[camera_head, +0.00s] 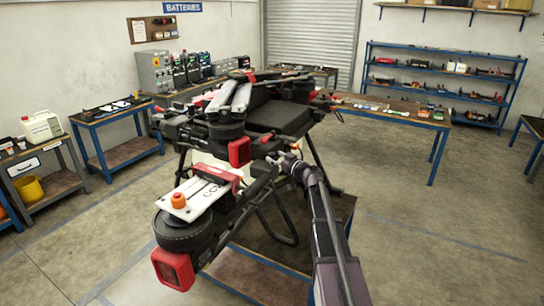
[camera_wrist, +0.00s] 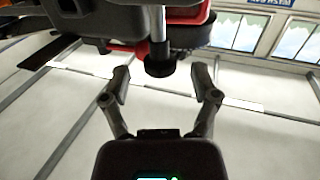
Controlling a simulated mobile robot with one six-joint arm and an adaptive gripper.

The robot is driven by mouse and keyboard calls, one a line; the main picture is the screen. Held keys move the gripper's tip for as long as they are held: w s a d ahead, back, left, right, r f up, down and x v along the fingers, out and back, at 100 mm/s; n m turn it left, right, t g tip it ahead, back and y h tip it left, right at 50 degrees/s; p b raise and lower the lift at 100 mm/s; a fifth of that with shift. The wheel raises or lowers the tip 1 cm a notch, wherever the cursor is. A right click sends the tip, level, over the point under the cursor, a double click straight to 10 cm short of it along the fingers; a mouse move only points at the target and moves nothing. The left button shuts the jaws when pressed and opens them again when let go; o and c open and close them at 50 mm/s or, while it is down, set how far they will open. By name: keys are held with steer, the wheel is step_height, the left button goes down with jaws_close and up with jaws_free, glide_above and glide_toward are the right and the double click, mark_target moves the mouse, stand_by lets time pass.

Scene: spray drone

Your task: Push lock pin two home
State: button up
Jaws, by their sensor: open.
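The spray drone (camera_head: 278,118), black with red parts, stands on a blue-framed stand in the head view. In the wrist view its dark underside (camera_wrist: 100,18) fills the top. A lock pin with a bright metal shaft and a round black knob (camera_wrist: 160,66) points down from it, with part of the shaft exposed. No label shows which pin it is. My gripper (camera_wrist: 161,82) is open and empty, its fingers spread to either side below the knob, apparently not touching it. In the head view my gripper (camera_head: 286,161) is beside the drone's near arm, partly hidden against dark parts.
A white plate with an orange cap (camera_head: 178,200) lies on the drone's near arm. A blue-framed table (camera_head: 415,122) stands behind, and a shelf rack (camera_head: 440,85) is by the back wall.

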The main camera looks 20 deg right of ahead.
steer(key=shift+x, duration=1.1)
jaws_close()
